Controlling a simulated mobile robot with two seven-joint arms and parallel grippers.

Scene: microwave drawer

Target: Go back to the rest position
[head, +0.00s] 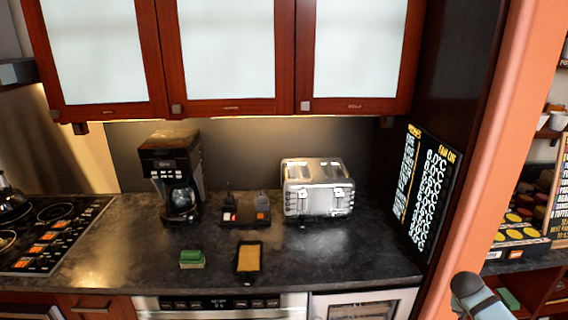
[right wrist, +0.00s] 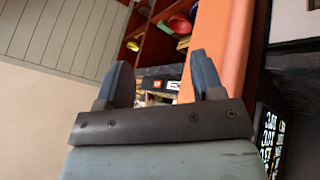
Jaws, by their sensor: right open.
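My right gripper (right wrist: 160,64) shows in the right wrist view, its two dark fingers spread apart with nothing between them. In the head view, a part of my right arm (head: 478,297) comes in at the bottom right corner, beside the orange post and right of the counter. It touches nothing that I can see. My left gripper is in neither view. The microwave drawer (head: 220,303) is under the counter's front edge at the bottom; only its top control strip shows, so I cannot tell whether it is open or shut.
The dark counter (head: 320,255) holds a coffee maker (head: 174,180), a toaster (head: 317,187), a green sponge (head: 192,259) and a small tan-topped item (head: 249,258). A stove (head: 45,235) is on the left. An orange post (head: 487,150) stands between the counter and the shelves at right.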

